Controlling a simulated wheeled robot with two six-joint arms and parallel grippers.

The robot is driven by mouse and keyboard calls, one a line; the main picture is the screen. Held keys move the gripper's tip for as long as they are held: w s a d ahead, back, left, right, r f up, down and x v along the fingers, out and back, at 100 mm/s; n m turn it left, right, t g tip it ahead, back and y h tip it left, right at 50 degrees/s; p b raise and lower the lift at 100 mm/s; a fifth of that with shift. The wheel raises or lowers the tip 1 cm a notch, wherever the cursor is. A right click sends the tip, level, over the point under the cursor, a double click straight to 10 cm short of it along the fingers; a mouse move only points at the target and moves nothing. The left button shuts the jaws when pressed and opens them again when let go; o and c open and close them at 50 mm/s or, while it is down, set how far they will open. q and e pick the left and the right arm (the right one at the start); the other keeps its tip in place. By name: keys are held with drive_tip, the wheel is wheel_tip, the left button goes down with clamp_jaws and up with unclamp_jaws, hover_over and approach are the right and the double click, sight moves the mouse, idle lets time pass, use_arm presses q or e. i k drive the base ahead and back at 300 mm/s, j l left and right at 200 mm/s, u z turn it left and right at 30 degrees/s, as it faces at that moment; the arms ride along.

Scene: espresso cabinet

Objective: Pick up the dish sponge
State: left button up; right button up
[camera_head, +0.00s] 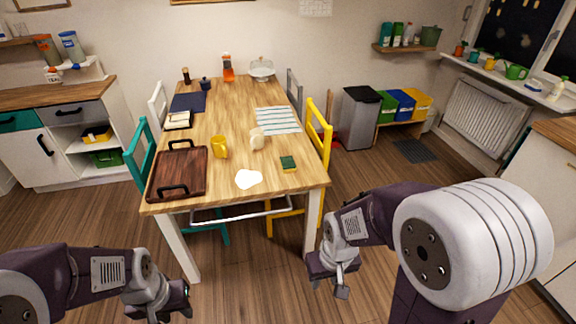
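The dish sponge (288,164), green with a yellow edge, lies flat on the near right part of the wooden table (235,182). My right gripper (342,290) hangs low in front of the table's right corner, below and to the right of the sponge, apart from it. My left gripper (182,308) is low at the bottom of the view, left of the table's middle. The fingers of both grippers are too small or hidden to tell whether they are open.
Near the sponge are a white puddle-like patch (248,179), a cream cup (257,138) and a yellow mug (220,147). A dark wooden tray (178,194) covers the near left corner. A yellow chair (319,135) stands at the table's right side, a teal chair (141,152) at its left.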

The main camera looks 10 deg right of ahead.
sight(287, 164)
drive_tip(key=i+l+u, duration=0.4)
drive_tip(key=i+l, duration=0.25)
drive_tip(key=i+l+u, duration=0.2)
drive_tip(key=i+l, duration=0.2)
drive_tip(key=i+l+u, duration=0.2)
drive_tip(key=l, duration=0.25)
drive_tip(key=i+l+u, duration=0.25)
drive_tip(key=l, duration=0.25)
drive_tip(key=i+j, duration=0.05)
drive_tip(key=i, duration=0.05)
